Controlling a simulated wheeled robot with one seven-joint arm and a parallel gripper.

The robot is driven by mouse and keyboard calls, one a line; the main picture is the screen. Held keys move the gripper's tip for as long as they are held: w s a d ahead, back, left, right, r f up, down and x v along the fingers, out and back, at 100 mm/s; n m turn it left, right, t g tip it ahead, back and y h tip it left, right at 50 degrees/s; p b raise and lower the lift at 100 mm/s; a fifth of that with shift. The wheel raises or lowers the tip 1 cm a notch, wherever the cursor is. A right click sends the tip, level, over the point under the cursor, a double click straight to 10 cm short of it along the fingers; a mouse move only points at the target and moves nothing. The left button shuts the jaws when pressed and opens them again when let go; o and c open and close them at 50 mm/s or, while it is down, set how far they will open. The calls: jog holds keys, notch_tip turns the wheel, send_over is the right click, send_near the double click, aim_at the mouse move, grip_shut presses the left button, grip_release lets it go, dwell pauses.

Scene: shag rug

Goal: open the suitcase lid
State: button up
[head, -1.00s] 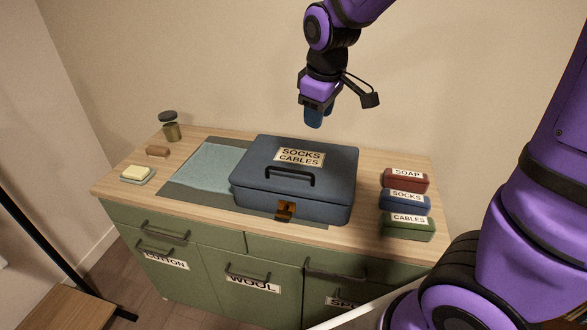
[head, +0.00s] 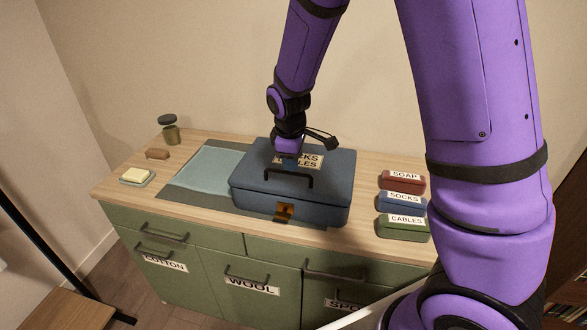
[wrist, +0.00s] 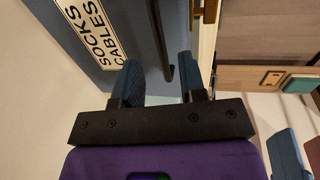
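The blue suitcase (head: 320,200) stands on the cabinet top with its lid (head: 335,165) down. A label reading SOCKS CABLES is on the lid; my gripper partly covers it in the head view. The dark handle (head: 290,178) lies across the lid near the front, and a brass latch (head: 284,212) is on the front face. My gripper (head: 288,160) is low over the lid, behind the handle. In the wrist view, its two blue fingers (wrist: 160,78) are apart with nothing held. The handle (wrist: 160,35) shows between them in that view; I cannot tell whether they touch the lid.
Red (head: 402,182), blue (head: 400,203) and green (head: 403,228) labelled boxes stand right of the suitcase. A light blue cloth (head: 208,168) lies to its left. A soap dish (head: 137,177), a brown block (head: 157,154) and a jar (head: 171,133) are further left.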

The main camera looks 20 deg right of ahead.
jog(key=shift+w+d+f, duration=0.15)
jog(key=shift+f, duration=0.9)
jog(key=shift+w+d+f, duration=0.15)
jog(key=shift+f, duration=0.9)
grip_shut()
